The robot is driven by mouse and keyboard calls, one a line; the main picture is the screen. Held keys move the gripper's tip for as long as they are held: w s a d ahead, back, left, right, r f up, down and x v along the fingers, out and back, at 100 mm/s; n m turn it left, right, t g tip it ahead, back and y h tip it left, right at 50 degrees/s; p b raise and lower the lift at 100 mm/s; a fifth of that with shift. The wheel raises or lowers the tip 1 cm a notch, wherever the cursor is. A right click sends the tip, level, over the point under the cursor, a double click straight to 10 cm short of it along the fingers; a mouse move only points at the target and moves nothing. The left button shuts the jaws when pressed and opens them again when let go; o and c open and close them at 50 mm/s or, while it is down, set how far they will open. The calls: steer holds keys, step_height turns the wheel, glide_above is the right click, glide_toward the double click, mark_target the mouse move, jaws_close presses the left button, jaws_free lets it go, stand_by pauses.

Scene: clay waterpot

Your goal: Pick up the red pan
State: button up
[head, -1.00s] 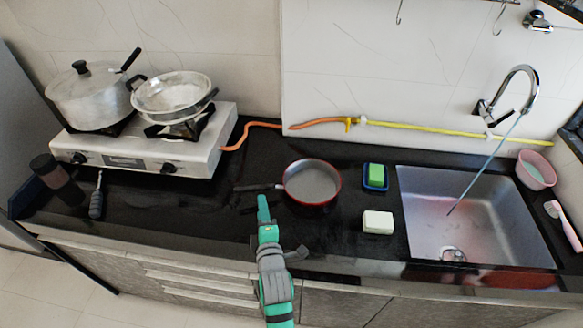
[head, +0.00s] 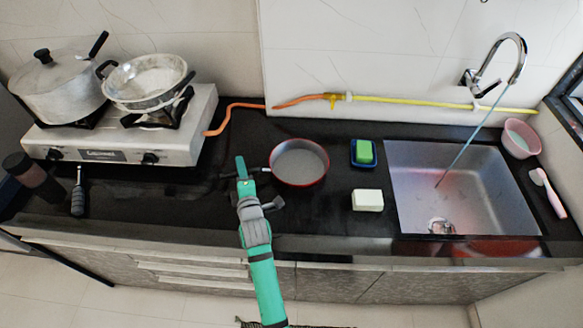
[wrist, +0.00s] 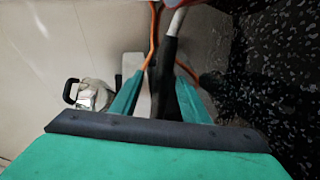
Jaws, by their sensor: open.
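The red pan (head: 299,163), with a red rim and grey inside, rests on the black counter, its handle pointing left. My gripper (head: 243,167) is at the handle, left of the pan's body. In the wrist view the black pan handle (wrist: 168,85) runs between my two open teal fingers (wrist: 158,100), and a sliver of the red pan body (wrist: 180,3) shows at the top edge. In the head view my gripper hides much of the handle. I cannot tell whether either finger touches it.
A white stove (head: 120,135) with a large pot (head: 60,90) and a metal pan (head: 146,82) stands left. A green sponge (head: 364,151), white soap block (head: 367,200) and sink (head: 455,185) lie right. An orange hose (head: 232,110) runs behind.

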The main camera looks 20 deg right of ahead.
steer(key=shift+w+d+f, duration=0.2)
steer(key=shift+w, duration=0.5)
steer(key=shift+w+d+f, duration=0.15)
steer(key=shift+w+f, duration=0.05)
steer(key=shift+w, duration=0.45)
steer(key=shift+a, duration=0.1)
steer(key=shift+c, duration=0.4)
steer(key=shift+w, duration=0.1)
jaws_close()
steer(key=shift+r, duration=0.1)
